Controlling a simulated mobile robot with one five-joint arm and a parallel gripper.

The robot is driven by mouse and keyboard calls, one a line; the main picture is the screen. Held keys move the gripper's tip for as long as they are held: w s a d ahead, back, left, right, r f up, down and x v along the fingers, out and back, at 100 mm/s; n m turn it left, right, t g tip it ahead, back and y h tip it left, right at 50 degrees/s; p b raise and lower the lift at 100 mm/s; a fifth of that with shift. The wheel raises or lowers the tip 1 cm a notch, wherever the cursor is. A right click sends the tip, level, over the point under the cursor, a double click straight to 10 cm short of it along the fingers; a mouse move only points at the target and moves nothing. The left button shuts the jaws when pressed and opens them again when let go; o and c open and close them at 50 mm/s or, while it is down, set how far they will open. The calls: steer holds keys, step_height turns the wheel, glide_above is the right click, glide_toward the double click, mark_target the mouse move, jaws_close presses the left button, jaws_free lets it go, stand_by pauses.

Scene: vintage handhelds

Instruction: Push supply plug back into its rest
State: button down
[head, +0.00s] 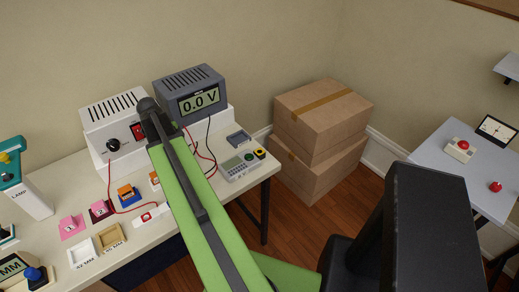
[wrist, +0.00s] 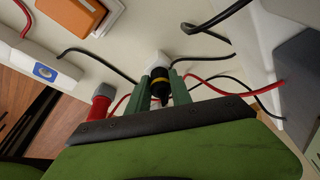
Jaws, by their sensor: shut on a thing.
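A black lead (wrist: 98,62) runs toward the plug from the left. A red plug with a grey end (wrist: 98,106) is left of my fingers. In the head view my green arm covers the gripper and the held plug.
The white supply box (head: 112,120) and the grey meter (head: 192,96) reading 0.0 V stand at the table's back. Red and black leads loop near my gripper. A calculator-like handheld (head: 240,165) lies at the table's right end. Cardboard boxes (head: 322,110) stand on the floor beyond.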

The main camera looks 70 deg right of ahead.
steer(key=shift+f, duration=0.15)
steer(key=c, duration=1.1)
jaws_free()
steer(key=shift+c, duration=1.3)
step_height(320, 180, up, 7)
steer(key=p, duration=0.7)
